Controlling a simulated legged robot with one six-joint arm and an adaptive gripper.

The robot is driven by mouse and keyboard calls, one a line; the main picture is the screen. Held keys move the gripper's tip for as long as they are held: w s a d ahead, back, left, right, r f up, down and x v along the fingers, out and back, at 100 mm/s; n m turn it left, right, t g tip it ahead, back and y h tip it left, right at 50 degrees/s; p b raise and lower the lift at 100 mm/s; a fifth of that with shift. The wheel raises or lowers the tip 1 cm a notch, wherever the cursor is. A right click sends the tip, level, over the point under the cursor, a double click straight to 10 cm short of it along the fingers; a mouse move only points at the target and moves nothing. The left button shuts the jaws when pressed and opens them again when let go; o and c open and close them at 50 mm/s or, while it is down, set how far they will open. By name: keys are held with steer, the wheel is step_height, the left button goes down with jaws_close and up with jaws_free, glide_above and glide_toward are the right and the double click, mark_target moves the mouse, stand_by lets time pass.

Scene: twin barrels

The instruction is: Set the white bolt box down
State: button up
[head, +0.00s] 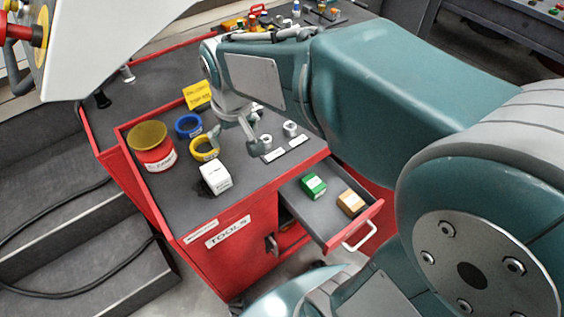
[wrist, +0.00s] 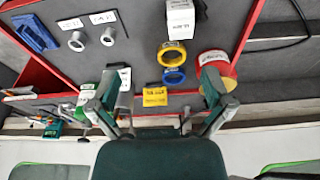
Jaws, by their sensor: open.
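The white bolt box (head: 215,178) sits on the dark top of the red tool cabinet (head: 172,202), towards the front edge. It also shows at the top of the wrist view (wrist: 180,22), apart from the fingers. My gripper (head: 236,138) is open and empty, with its fingers wide apart above the cabinet top, behind the box in the head view. In the wrist view my gripper (wrist: 161,88) has the box beyond its fingertips, and nothing is between the fingers.
A blue ring (head: 188,125), a yellow ring (head: 204,148), a red can with a yellow lid (head: 155,156) and a yellow sign (head: 197,96) stand near the box. An open drawer (head: 322,222) holds a green box (head: 313,185) and an orange box (head: 351,202).

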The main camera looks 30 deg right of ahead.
steer(key=s+d+r+t, duration=0.1)
steer(key=s+d, duration=0.1)
steer(key=s, duration=0.4)
steer(key=s+d+r+m+t, duration=0.1)
steer(key=s+d+r+t, duration=0.1)
steer(key=s, duration=0.5)
steer(key=shift+s+d, duration=0.15)
steer(key=shift+s, duration=0.15)
